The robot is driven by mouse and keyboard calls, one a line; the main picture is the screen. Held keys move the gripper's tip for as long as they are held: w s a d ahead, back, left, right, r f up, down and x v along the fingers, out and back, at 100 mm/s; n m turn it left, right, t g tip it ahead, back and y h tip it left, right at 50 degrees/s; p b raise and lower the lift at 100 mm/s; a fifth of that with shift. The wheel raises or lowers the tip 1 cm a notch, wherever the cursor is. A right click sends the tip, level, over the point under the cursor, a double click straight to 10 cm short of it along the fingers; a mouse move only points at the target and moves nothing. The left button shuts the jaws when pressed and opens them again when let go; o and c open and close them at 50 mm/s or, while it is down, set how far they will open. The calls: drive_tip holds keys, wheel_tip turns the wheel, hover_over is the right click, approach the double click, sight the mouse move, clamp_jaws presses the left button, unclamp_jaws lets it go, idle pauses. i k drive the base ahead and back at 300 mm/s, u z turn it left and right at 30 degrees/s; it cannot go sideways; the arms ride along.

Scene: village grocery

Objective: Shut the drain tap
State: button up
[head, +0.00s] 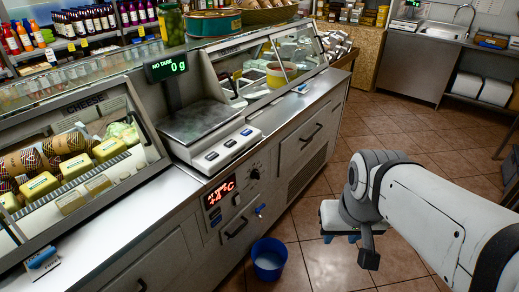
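The drain tap (261,210) is a small blue-handled tap low on the front of the cheese counter, right of the red temperature display (220,193). It is too small to tell how its handle is turned or whether water runs. A blue bucket (268,260) stands on the floor below it, with something pale inside. My gripper (341,238) hangs to the right of the tap and bucket, apart from both. Its two blue fingertips show spread apart with nothing visible between them. My own wrist partly hides the gripper.
The counter front (160,262) has protruding drawer handles, one (237,228) close to the tap. A scale (200,125) and glass cases stand on top. A sink unit (420,62) stands at the back right.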

sight(257, 210)
drive_tip(key=u, duration=0.05)
drive_tip(key=i, duration=1.15)
drive_tip(key=z, duration=0.5)
